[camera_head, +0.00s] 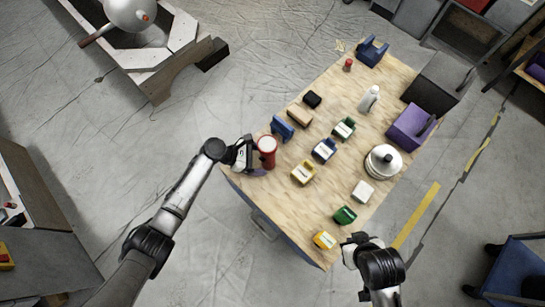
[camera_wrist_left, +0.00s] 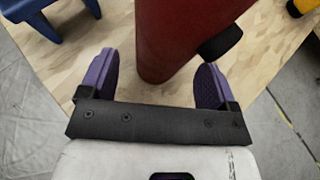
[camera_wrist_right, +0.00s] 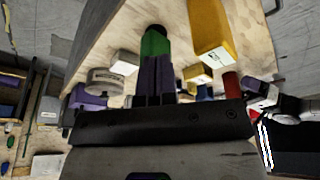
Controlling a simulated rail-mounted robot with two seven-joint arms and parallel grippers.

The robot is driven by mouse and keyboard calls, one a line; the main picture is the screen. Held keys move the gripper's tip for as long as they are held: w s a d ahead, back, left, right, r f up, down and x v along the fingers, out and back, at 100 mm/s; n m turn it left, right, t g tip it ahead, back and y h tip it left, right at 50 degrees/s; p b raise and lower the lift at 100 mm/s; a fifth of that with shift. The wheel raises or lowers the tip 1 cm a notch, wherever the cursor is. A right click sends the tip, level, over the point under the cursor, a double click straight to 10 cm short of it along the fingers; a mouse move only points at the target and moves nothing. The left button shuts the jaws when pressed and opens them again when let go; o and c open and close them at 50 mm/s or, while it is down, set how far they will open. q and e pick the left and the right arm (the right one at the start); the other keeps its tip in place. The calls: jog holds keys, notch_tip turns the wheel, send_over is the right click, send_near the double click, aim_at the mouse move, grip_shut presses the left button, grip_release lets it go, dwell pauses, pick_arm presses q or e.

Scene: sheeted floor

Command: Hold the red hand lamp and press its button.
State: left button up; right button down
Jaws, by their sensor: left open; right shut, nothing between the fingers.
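The red hand lamp (camera_head: 267,152) stands upright at the left edge of the wooden table. It also shows in the left wrist view (camera_wrist_left: 175,35), with a dark button (camera_wrist_left: 220,43) on its right side. My left gripper (camera_head: 254,160) is open beside the lamp. In the left wrist view, its purple fingers (camera_wrist_left: 154,82) lie one on each side of the lamp's lower body, with a gap visible on both sides. My right gripper (camera_head: 350,243) is shut and empty at the table's near right corner. Its purple fingers (camera_wrist_right: 158,80) are together in the right wrist view, in line with a green block (camera_wrist_right: 155,42).
The table (camera_head: 325,110) carries several coloured blocks, a blue block (camera_head: 283,128) close to the lamp, a white bottle (camera_head: 369,98), a round metal container (camera_head: 383,162) and a purple box (camera_head: 410,127). A yellow block (camera_head: 324,240) lies near my right gripper.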

pick_arm(q)
jog(key=shift+x, duration=1.05)
pick_arm(e)
jog(key=shift+s+d+f, duration=0.2)
jog(key=shift+s+d, duration=0.25)
pick_arm(q)
jog(key=shift+r, duration=0.1)
jog(key=shift+c, duration=0.6)
jog(key=c, duration=1)
jog(key=shift+o, duration=0.2)
pick_arm(e)
jog(key=shift+a, duration=0.1)
jog(key=shift+w, duration=0.1)
